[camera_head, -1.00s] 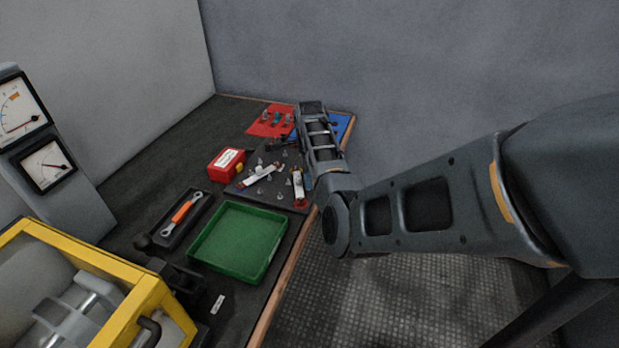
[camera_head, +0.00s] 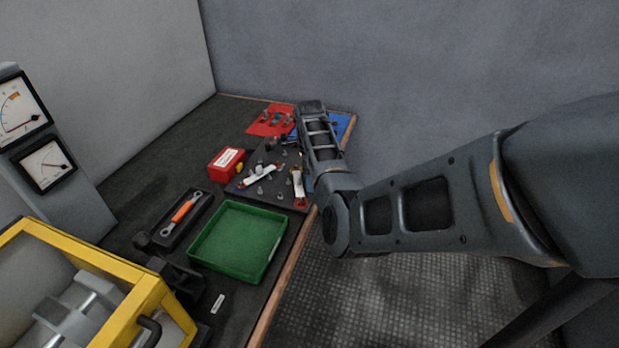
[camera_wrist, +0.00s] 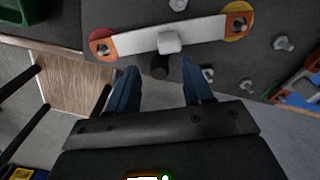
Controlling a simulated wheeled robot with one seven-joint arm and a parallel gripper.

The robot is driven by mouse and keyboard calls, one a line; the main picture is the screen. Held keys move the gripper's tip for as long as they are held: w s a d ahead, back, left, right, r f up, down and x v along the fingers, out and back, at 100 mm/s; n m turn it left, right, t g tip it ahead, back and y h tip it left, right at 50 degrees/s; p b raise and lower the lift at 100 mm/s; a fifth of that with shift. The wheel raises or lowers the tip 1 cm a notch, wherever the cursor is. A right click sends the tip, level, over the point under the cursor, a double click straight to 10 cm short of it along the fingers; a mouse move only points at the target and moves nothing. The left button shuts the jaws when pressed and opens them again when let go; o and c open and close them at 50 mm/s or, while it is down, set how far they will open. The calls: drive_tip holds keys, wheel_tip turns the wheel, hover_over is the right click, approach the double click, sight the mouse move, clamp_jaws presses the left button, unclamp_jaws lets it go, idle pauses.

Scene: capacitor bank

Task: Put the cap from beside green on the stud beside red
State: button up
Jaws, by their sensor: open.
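The dark board (camera_head: 236,188) carries several grey metal pieces and two white bars. In the wrist view, a white bar (camera_wrist: 133,44) with copper ends and a pale knob (camera_wrist: 170,42) lies across the board. A red disc (camera_wrist: 102,34) shows at its left end and a yellow disc (camera_wrist: 238,20) at its right end. My gripper (camera_wrist: 160,67) is open, its blue fingers apart. No green marker is distinguishable on the board. The forearm hides my fingers in the head view.
A red mat (camera_head: 262,127) with small parts and a blue mat (camera_head: 343,124) lie behind the board. A red box (camera_head: 226,163), a tray with an orange-handled wrench (camera_head: 184,209) and an empty green tray (camera_head: 239,237) are nearby. A yellow-framed machine (camera_head: 150,292) stands at front left.

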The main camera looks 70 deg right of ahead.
wheel_tip(320, 180, up, 8)
drive_tip(key=shift+f, duration=0.15)
idle(0.3)
